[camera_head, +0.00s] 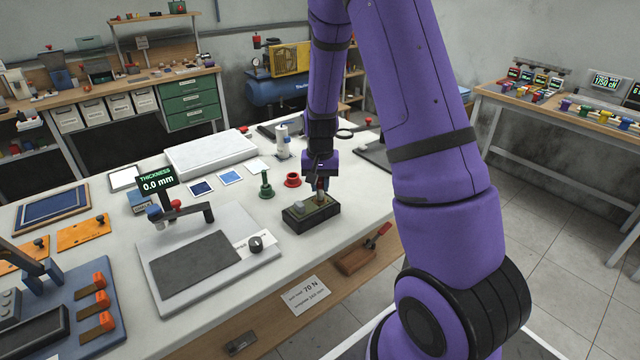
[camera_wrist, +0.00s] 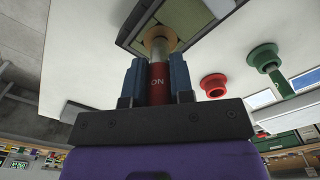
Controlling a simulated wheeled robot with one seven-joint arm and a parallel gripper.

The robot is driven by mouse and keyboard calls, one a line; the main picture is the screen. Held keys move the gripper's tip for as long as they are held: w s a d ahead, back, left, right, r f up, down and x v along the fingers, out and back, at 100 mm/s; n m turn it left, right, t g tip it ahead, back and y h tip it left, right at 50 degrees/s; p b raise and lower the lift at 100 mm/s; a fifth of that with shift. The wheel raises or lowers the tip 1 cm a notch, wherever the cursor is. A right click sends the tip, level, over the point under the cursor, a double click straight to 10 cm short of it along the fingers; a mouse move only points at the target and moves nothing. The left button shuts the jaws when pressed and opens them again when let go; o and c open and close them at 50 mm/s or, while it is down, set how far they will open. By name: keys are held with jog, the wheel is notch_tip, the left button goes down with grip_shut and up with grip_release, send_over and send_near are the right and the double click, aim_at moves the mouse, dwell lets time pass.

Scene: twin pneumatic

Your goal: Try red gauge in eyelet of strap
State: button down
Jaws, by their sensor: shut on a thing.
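My gripper (camera_head: 320,178) is shut on the red gauge (camera_head: 320,185), between its two blue fingers in the wrist view (camera_wrist: 160,70). The red gauge has a red body marked "NO" (camera_wrist: 160,82) and a grey pin. The pin points at a brass-coloured eyelet (camera_wrist: 160,36) in the olive strap (camera_wrist: 186,50). The pin's tip meets the eyelet in the picture; how deep it sits I cannot tell. The strap lies on a dark block (camera_head: 311,219) on the white table. The red holder (camera_head: 292,180) beside it is empty in the wrist view (camera_wrist: 214,84).
The green holder (camera_head: 265,192) with a green gauge stands left of the red one. A thickness meter (camera_head: 157,185) with a grey plate is further left. A white slab (camera_head: 210,153) and blue sample cards (camera_head: 230,178) lie behind. Bare table lies around the dark block.

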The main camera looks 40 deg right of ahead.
jog(key=shift+f, duration=0.35)
dwell(1.1)
dwell(0.5)
jog(key=shift+r, duration=3.5)
jog(key=shift+w, duration=0.1)
